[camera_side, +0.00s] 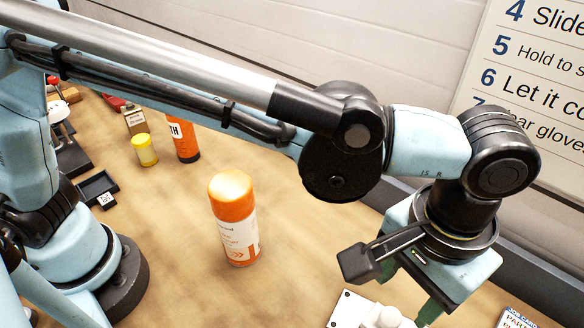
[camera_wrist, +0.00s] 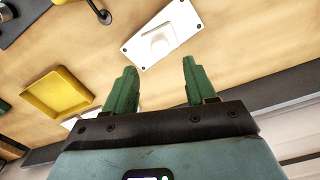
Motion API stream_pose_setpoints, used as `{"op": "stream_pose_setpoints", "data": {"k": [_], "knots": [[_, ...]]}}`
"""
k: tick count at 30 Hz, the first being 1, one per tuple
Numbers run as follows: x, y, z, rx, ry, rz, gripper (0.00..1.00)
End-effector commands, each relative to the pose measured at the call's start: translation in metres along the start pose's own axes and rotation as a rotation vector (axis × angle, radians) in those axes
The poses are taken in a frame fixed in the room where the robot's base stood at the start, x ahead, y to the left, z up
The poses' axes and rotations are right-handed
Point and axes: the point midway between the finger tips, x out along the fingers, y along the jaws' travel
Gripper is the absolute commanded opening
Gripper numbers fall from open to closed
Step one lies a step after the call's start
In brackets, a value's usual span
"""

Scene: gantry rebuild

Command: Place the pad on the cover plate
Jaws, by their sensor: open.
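A white cover plate (camera_wrist: 133,51) with dark dots at its corners lies on the bench, in front of my gripper in the wrist view. It also shows at the bottom edge of the side view (camera_side: 349,307), partly cut off. A white rounded raised piece (camera_wrist: 162,45) sits on the plate; I cannot tell whether it is the pad or part of the plate. It also shows in the side view (camera_side: 388,317). My gripper (camera_wrist: 158,68) has green fingers spread apart with nothing between them. In the side view my gripper (camera_side: 408,295) is by the plate.
An orange-capped spray can (camera_side: 236,220) stands mid-bench. An orange bottle (camera_side: 184,140), a yellow pot (camera_side: 145,150) and a small black tray (camera_side: 97,189) are farther left. A yellow tray (camera_wrist: 57,93) lies left of my gripper. Bare bench surrounds the can.

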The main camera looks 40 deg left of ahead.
Motion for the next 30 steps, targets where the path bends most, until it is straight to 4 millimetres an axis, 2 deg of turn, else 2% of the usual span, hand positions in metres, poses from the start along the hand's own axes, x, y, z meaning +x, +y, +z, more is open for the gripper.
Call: {"op": "stream_pose_setpoints", "data": {"k": [3,6,13,16,20,24,30], "knots": [[-0.021,0.0,0.0,0.0,0.0,0.0,0.56],[-0.035,0.0,0.0,0.0,0.0,0.0,0.56],[-0.051,-0.002,-0.001,-0.002,0.002,0.001,0.56],[-0.056,-0.018,-0.006,-0.016,0.016,0.013,0.56],[-0.063,-0.068,-0.02,-0.05,0.072,0.048,0.56],[-0.067,-0.142,-0.026,-0.095,0.169,0.083,0.56],[-0.06,-0.239,-0.01,-0.154,0.328,0.084,0.56]]}}
